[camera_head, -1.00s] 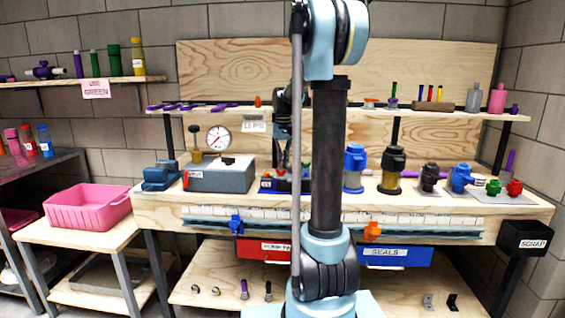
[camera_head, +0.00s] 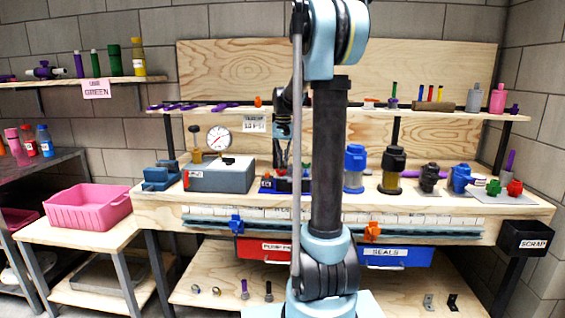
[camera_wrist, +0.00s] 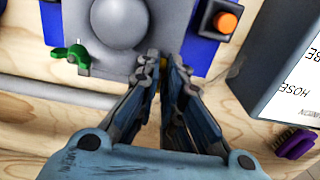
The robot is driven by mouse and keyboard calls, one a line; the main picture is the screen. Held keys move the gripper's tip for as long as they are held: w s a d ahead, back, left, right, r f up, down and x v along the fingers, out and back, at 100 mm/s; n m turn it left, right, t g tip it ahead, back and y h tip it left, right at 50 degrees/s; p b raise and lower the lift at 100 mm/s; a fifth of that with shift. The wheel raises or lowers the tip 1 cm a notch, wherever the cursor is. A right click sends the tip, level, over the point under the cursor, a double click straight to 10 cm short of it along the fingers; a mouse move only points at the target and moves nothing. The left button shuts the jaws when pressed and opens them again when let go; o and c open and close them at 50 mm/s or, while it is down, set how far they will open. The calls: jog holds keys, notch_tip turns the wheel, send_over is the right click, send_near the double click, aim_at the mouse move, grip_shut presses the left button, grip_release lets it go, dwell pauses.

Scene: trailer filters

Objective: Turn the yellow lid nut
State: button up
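My gripper (camera_wrist: 164,66) points at a grey housing (camera_wrist: 78,30) with a round dome on a blue base in the wrist view. Its two fingers stand close together with a narrow gap at the housing's edge. A small yellowish patch shows between them; I cannot tell if it is the yellow lid nut or whether the fingers grip it. A green wing-shaped knob (camera_wrist: 72,56) sits at the housing's left. In the head view my gripper (camera_head: 281,164) is over the bench, partly behind my arm, and the nut cannot be made out.
An orange button on a dark box (camera_wrist: 226,22) and a large labelled grey box (camera_wrist: 292,65) stand close on the right in the wrist view. A gauge box (camera_head: 220,178) is left on the bench (camera_head: 160,212); a blue-capped cylinder (camera_head: 354,168) is right. A shelf (camera_head: 450,112) runs behind.

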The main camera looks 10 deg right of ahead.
jog(key=shift+o, duration=1.1)
notch_tip(320, 180, up, 12)
jog(key=s+f+n+t, duration=0.1)
jog(key=s+f, duration=0.4)
jog(key=s, duration=0.6)
jog(key=s+f+n, duration=0.1)
jog(key=s+f, duration=0.4)
jog(key=s, duration=0.5)
jog(key=s+f+n+t, duration=0.1)
jog(key=s+f, duration=1.4)
jog(key=f, duration=0.1)
jog(key=shift+s, duration=0.35)
